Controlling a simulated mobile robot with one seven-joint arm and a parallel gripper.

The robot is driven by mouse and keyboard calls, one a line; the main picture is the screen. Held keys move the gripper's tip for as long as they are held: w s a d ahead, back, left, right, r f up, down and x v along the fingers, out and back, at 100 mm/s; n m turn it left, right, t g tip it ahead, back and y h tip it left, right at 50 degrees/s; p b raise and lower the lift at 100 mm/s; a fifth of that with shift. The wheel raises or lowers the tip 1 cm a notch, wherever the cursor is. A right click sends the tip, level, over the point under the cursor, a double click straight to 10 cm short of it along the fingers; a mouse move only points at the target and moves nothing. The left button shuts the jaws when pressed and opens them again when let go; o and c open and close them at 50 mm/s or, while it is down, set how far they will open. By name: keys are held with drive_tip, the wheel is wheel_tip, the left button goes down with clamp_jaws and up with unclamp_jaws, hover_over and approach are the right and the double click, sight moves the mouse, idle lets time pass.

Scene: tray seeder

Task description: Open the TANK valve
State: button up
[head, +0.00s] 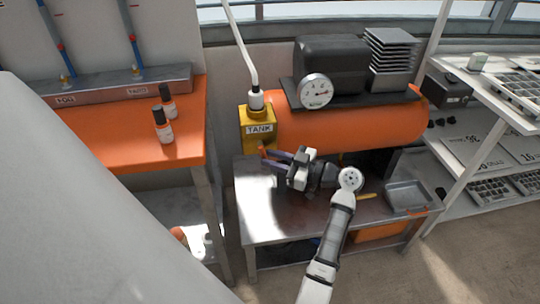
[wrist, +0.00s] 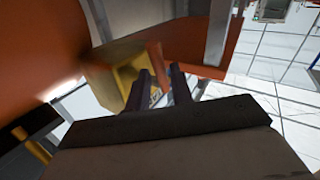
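The TANK valve (head: 258,128) is a yellow box with a "TANK" label, at the left end of the orange tank (head: 350,130). Its small orange handle (head: 262,151) sticks out low on the front. In the wrist view the yellow valve body (wrist: 112,72) is left of centre, with the orange handle (wrist: 157,56) beside it. My gripper (head: 269,158) reaches in from the right at the handle. In the wrist view its two dark fingers (wrist: 162,76) stand apart, with the handle at or just beyond their tips. I cannot tell whether they touch it.
A metal bench (head: 260,225) stands below the tank, with a grey tray (head: 407,196) at its right. An orange-topped table (head: 110,130) with two small bottles (head: 162,125) is at the left. A pressure gauge (head: 316,91) sits above the tank. White shelves (head: 500,100) are at the right.

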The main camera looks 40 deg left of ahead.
drive_tip(key=shift+s+a, duration=0.15)
drive_tip(key=shift+a, duration=0.4)
clamp_jaws()
drive_tip(key=y+b, duration=0.1)
drive_tip(key=b, duration=0.1)
drive_tip(key=m+b, duration=0.1)
drive_tip(key=b, duration=0.1)
drive_tip(key=m+y+b, duration=0.1)
drive_tip(key=b, duration=0.1)
drive_tip(key=shift+s+a+f+y, duration=0.25)
drive_tip(key=shift+s+f+y, duration=0.05)
drive_tip(key=shift+s, duration=0.05)
